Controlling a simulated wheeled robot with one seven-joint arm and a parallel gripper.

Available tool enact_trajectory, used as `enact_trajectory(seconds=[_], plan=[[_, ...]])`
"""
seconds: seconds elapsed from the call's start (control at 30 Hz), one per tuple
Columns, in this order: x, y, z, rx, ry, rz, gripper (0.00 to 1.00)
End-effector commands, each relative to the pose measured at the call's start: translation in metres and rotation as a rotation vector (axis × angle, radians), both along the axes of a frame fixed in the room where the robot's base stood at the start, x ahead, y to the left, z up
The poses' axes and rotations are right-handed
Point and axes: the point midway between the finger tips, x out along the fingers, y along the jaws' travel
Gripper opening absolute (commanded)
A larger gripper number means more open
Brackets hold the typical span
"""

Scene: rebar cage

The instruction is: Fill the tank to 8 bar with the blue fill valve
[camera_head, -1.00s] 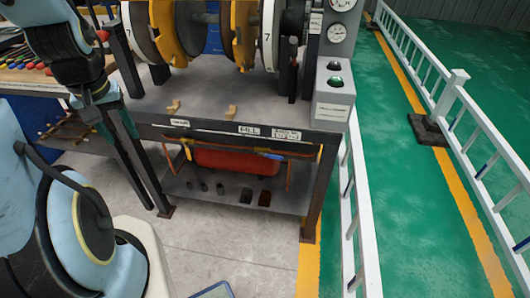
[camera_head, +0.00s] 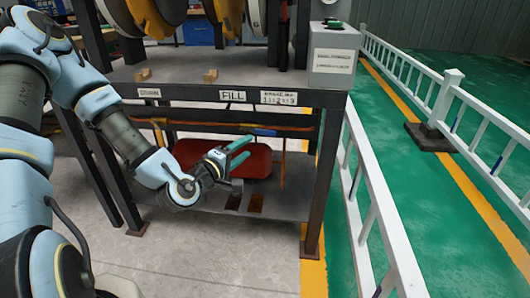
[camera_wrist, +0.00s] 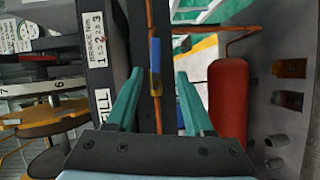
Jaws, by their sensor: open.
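The red tank (camera_head: 258,161) lies under the bench top, and it also shows at the right in the wrist view (camera_wrist: 229,100). The blue fill valve handle (camera_wrist: 155,57) lies along a copper pipe in the wrist view; in the head view it is a small blue bar (camera_head: 265,132) under the bench edge. The FILL label (camera_head: 233,96) is on that edge above it. My gripper (camera_head: 245,151) is open, under the bench edge in front of the tank. In the wrist view, the handle appears between its teal fingers (camera_wrist: 160,75), apart from both. The pressure reading is not legible.
The dark bench frame (camera_head: 325,165) and its front edge stand close above and beside my arm. A DRAIN label (camera_head: 149,93) is at the left. Small dark blocks (camera_head: 255,203) sit on the lower shelf. A white railing (camera_head: 372,195) runs along the right.

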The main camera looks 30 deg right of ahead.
Motion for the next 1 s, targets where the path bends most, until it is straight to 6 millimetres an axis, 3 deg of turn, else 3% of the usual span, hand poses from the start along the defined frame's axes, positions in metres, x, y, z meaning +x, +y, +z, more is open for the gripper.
enact_trajectory(seconds=[0.27,0.8,1.0], plan=[[0.005,-0.014,0.0,-0.09,0.023,0.027,0.53],[0.046,-0.091,-0.003,-0.086,0.023,0.025,0.53],[0.05,-0.098,-0.003,-0.085,0.024,0.026,0.53]])
